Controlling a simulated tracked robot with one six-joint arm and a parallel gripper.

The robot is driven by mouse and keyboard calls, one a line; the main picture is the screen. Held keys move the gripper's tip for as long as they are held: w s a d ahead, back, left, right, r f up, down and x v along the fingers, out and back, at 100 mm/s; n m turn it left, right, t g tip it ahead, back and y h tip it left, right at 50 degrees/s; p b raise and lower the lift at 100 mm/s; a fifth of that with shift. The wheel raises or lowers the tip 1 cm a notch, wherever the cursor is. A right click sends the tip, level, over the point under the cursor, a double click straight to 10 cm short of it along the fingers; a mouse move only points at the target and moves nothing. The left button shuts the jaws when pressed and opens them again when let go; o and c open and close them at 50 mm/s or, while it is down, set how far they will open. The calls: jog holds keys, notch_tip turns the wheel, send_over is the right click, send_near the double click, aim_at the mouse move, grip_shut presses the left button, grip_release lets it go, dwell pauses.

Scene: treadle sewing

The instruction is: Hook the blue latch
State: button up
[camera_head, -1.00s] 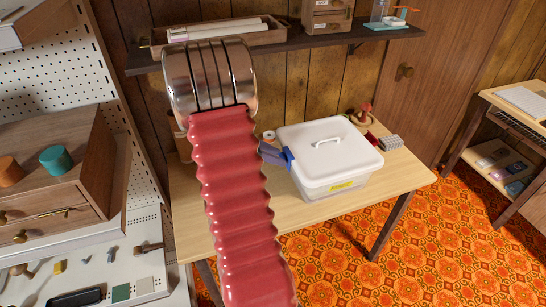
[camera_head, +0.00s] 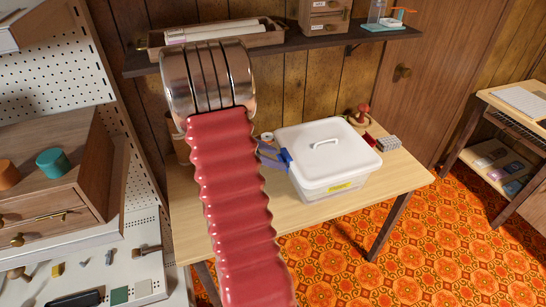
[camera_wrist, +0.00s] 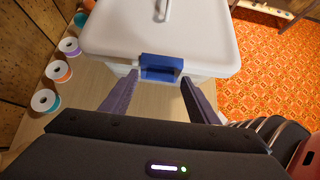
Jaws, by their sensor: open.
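The white lidded box (camera_head: 327,146) stands on the wooden table, its lid resting on top with a handle in the middle. The blue latch (camera_head: 285,156) is on the box's left side. In the wrist view the latch (camera_wrist: 161,68) is on the box's near side, below the lid rim. My gripper (camera_wrist: 152,92) is open, its two fingers pointing at the box on either side of the latch, with nothing between them. In the head view my gripper (camera_head: 270,154) is at the box's left side, partly hidden behind my red arm. Whether a finger touches the box I cannot tell.
Several thread spools (camera_wrist: 57,71) stand in a row left of the box. A grey block (camera_head: 389,143) and a red pincushion-like item (camera_head: 362,112) lie at the table's right back. A shelf (camera_head: 280,46) hangs above. The table's front right is clear.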

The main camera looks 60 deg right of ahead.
jog(key=v, duration=1.3)
jog(key=shift+w+a+r, duration=0.15)
jog(key=shift+w+r, duration=0.05)
jog(key=shift+w, duration=0.05)
jog(key=w+a+f+m+t+y, duration=0.15)
jog(key=a+m+t+y, duration=0.55)
jog(key=a, duration=1.1)
jog(key=s+a+r+t, duration=0.1)
jog(key=a+r+t, duration=0.1)
jog(key=a, duration=0.6)
jog(key=s+a+r+m+t, duration=0.1)
jog(key=a+r, duration=0.3)
jog(key=a, duration=0.4)
jog(key=s+a+r+m+t, duration=0.1)
jog(key=a+r, duration=0.3)
jog(key=a, duration=0.5)
jog(key=shift+s+t, duration=0.5)
jog(key=shift+t, duration=0.3)
jog(key=shift+a, duration=0.1)
jog(key=shift+c, duration=0.6)
